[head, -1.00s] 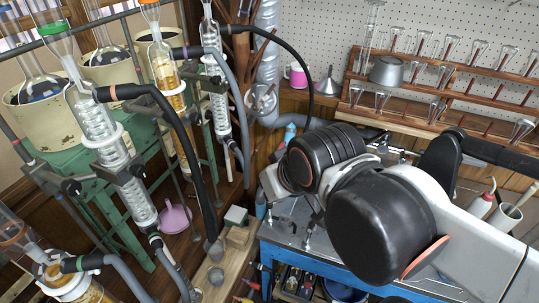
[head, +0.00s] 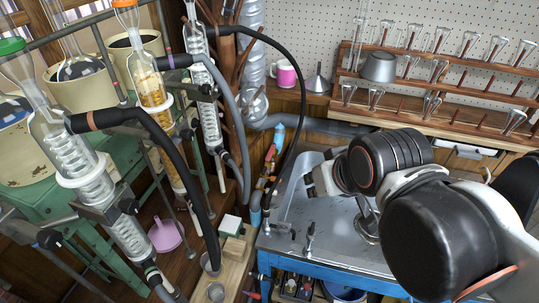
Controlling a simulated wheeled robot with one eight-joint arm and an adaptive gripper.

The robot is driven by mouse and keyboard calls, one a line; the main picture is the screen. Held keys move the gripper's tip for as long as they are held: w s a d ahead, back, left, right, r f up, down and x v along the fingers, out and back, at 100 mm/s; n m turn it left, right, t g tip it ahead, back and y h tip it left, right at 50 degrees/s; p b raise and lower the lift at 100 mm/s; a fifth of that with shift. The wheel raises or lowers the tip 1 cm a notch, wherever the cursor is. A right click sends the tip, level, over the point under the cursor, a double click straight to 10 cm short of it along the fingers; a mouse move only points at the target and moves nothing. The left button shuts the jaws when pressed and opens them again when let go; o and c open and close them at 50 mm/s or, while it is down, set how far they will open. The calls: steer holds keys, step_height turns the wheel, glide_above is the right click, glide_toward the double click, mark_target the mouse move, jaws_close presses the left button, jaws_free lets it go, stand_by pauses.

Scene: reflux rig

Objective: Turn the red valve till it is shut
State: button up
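A small red part (head: 270,153) shows at the back left corner of the sink bench, beside a light blue bottle; it may be the red valve, but it is too small to tell its shape or handle position. My arm reaches in from the right over the bench. Its pale end, where my gripper (head: 320,181) seems to be, is above the sink, to the right of the red part and apart from it.
Glass condensers (head: 85,170) with black and grey hoses stand at left on a green frame (head: 100,265). The metal sink top (head: 300,215) has small taps (head: 310,235) at its front left. A wooden glassware rack (head: 450,75) and pink mug (head: 286,77) are behind.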

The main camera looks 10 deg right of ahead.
steer(key=o, duration=1.1)
steer(key=shift+n+g, duration=0.4)
steer(key=shift+n, duration=0.5)
steer(key=w, duration=0.2)
steer(key=w+r, duration=0.1)
steer(key=w, duration=0.1)
steer(key=w+r, duration=0.1)
steer(key=w, duration=0.1)
steer(key=shift+w+r, duration=0.25)
steer(key=shift+o, duration=0.2)
steer(key=n+g+y+b, duration=0.3)
steer(key=n+g+y, duration=0.1)
steer(key=n, duration=0.6)
glide_above(270, 154)
steer(key=s+d, duration=0.3)
steer(key=d, duration=0.2)
step_height(270, 154, down, 19)
steer(key=b+x, duration=0.4)
steer(key=x, duration=0.9)
steer(key=shift+f, duration=0.35)
steer(key=shift+c, duration=0.3)
steer(key=c, duration=1.5)
